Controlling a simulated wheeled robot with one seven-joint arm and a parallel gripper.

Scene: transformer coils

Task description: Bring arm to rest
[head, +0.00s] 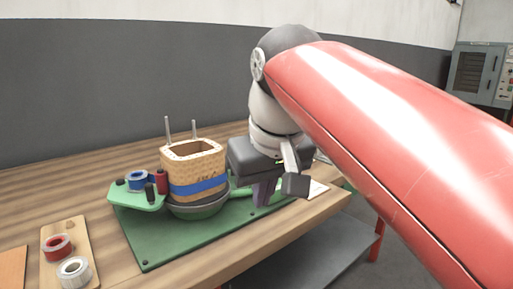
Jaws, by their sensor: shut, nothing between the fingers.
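My red arm (385,140) reaches in from the right and bends down at a grey wrist. My gripper (275,190) is at its end, over the right part of the green board and to the right of the coil. It is shut, with nothing seen in it; its fingertips are partly hidden by the wrist parts. The transformer coil (194,165), tan with a blue band, stands upright on a dark round base on the green board (150,245). My gripper is apart from the coil.
A green holder (139,200) beside the coil carries a blue tape roll and several dark and red pegs. A grey cabinet (479,73) stands far right. The wooden table (40,190) has free room at left.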

